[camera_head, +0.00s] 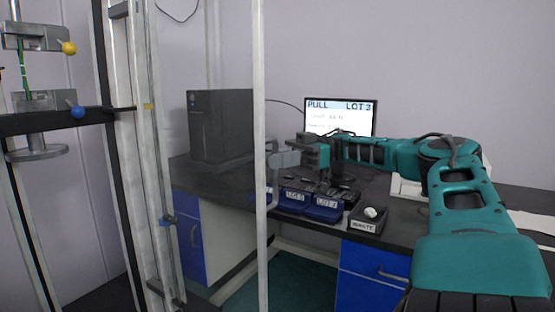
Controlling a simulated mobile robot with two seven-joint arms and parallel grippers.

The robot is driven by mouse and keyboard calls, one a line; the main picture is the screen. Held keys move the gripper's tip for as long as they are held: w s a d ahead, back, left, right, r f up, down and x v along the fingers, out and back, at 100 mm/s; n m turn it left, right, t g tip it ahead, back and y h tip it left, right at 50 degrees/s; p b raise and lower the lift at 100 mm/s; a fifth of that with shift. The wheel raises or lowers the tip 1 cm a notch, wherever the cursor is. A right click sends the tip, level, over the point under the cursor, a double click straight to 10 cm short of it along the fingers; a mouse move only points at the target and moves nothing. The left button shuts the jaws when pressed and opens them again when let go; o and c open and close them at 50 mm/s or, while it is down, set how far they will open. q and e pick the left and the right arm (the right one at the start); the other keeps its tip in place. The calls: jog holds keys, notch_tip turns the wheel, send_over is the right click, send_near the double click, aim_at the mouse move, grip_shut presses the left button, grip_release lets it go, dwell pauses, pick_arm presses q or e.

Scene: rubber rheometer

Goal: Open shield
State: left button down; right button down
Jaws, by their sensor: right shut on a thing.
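The shield (259,100) appears as a see-through panel with a pale upright edge bar, standing in front of the desk. A grey handle (284,160) sticks out to the right of this bar. My right arm reaches in from the right, and my right gripper (303,151) is shut on the handle. The exact grip of the fingertips is small and partly hidden. The testing machine's upper clamp (35,42) and lower clamp (45,100) stand at the far left. My left gripper is not in view.
A dark desk (230,178) with blue cabinets holds a black computer tower (221,125), a monitor (340,117) reading "PULL LOT 3", blue lot bins (323,208) and a waste box (366,225). The machine's metal column (150,130) stands left of the shield's edge bar.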

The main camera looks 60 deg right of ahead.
aim_at(250, 53)
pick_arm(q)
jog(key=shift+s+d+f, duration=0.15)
pick_arm(e)
jog(key=shift+w+d+r, duration=0.1)
jog(key=shift+d+r, duration=0.1)
jog(key=c, duration=1.3)
grip_release()
jog(key=shift+a+f, duration=0.1)
